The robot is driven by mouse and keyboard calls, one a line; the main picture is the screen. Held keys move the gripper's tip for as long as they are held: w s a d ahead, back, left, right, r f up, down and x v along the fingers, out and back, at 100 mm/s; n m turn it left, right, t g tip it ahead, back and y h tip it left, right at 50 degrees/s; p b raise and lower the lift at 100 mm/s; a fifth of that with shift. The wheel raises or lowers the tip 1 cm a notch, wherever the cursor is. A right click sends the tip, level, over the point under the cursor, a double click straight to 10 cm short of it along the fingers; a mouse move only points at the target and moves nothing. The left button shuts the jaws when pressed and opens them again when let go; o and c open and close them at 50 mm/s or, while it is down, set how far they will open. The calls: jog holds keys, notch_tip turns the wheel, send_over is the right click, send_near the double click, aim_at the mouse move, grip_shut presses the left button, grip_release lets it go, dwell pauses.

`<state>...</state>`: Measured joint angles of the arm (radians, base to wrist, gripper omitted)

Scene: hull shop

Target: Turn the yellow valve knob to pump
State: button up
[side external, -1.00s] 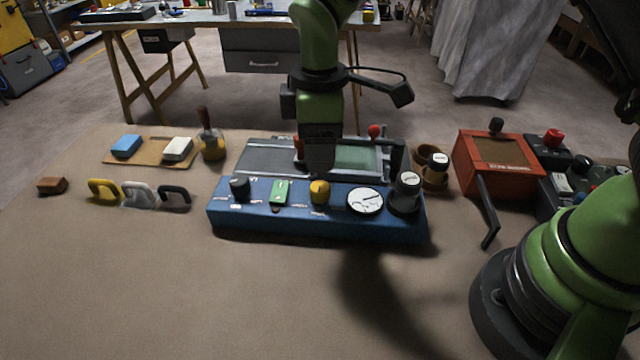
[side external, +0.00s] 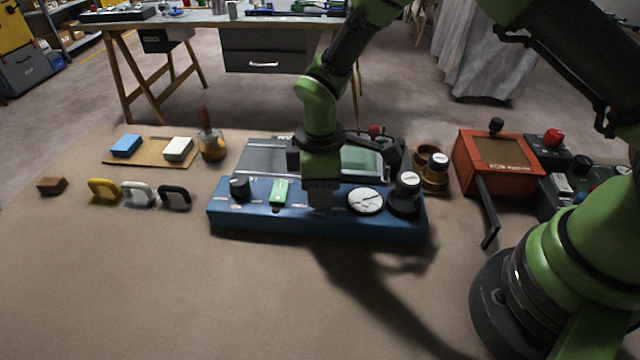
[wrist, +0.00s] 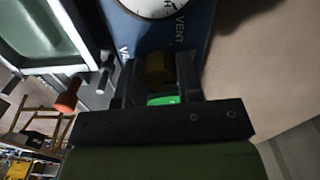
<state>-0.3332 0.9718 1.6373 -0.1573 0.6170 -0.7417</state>
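The yellow valve knob (wrist: 158,68) shows dimly in the wrist view, shaded between my gripper's two fingers. It sits on the blue panel (side external: 240,222), where my gripper (side external: 320,208) hides it in the side view. My gripper (wrist: 158,76) is open, with one finger on either side of the knob. A gap shows at the left finger; the right finger is very close to the knob, and contact cannot be told. The label VENT reads on the panel beside the knob; no PUMP label is legible.
A white dial gauge (side external: 365,200) and a black knob (side external: 405,195) are right of my gripper. A green switch plate (side external: 280,193) and another black knob (side external: 239,187) are left. A tray (side external: 262,158) lies behind the panel; the bench in front is clear.

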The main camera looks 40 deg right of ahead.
jog(key=c, duration=0.3)
jog(key=shift+m, duration=0.3)
jog(key=m, duration=1.1)
jog(key=shift+m, duration=0.4)
jog(key=o, duration=0.9)
